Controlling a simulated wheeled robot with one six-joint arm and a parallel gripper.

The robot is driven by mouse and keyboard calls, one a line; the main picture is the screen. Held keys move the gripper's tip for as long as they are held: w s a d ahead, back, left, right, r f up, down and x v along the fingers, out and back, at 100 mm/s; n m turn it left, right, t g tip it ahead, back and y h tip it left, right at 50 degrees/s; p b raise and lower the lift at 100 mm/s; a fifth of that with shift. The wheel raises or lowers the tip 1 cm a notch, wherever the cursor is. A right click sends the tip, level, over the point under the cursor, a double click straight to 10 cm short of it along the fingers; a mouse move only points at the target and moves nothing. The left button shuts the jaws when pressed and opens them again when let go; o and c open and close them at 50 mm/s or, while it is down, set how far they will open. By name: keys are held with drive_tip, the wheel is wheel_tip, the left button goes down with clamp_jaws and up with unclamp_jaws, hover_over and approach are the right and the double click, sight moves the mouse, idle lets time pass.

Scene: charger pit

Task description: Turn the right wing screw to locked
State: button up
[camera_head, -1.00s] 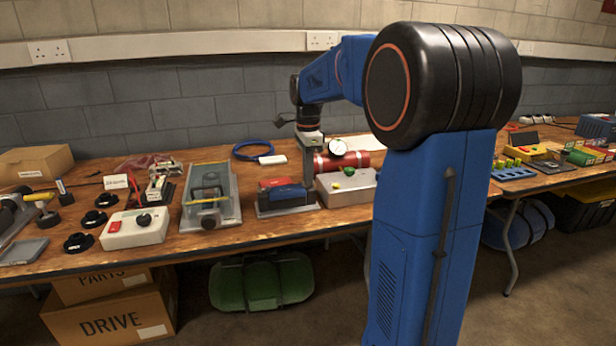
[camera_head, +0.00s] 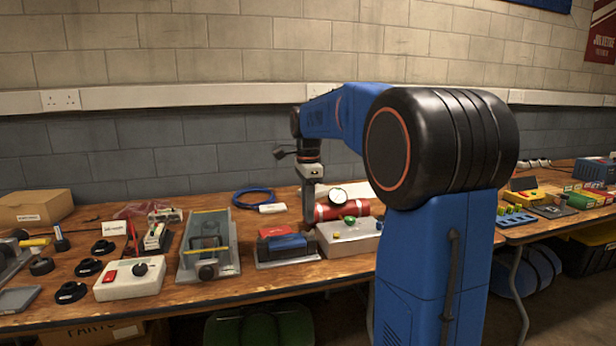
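My gripper (camera_head: 309,218) points down over the bench, at the gap between a red and blue block unit (camera_head: 285,243) and a pale grey box (camera_head: 350,238). Its fingers show as one narrow grey shape, so I cannot tell whether they are open or shut. I cannot tell whether it touches anything. The grey box carries a green knob (camera_head: 350,221) and a small yellow knob (camera_head: 337,236). No wing screw can be made out for certain at this size, and no locked mark is readable. My arm hides the bench just right of the grey box.
A red cylinder with a round gauge (camera_head: 340,197) lies behind the grey box. A grey fixture with a yellow bar (camera_head: 208,250) stands to the left, then a white control box (camera_head: 130,278). A blue cable coil (camera_head: 253,198) lies behind. Bare wood shows along the bench front (camera_head: 240,295).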

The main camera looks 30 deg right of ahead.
wheel_tip(320, 180, up, 12)
drive_tip(key=shift+r, duration=0.25)
idle(0.6)
drive_tip(key=s+a+f+n+t, duration=0.1)
drive_tip(key=s+a+f+n, duration=0.4)
drive_tip(key=s, duration=0.5)
drive_tip(key=s+a+f+n+t, duration=0.2)
drive_tip(key=s+a+f+n, duration=0.3)
drive_tip(key=s+f+n, duration=0.4)
drive_tip(key=s+a+f+n+t, duration=0.1)
drive_tip(key=s+a+f+n, duration=0.4)
drive_tip(key=s+f, duration=0.6)
drive_tip(key=shift+s+a+n+t, duration=0.35)
drive_tip(key=shift+s+n+t, duration=0.05)
drive_tip(key=shift+n, duration=0.8)
drive_tip(key=shift+f, duration=0.1)
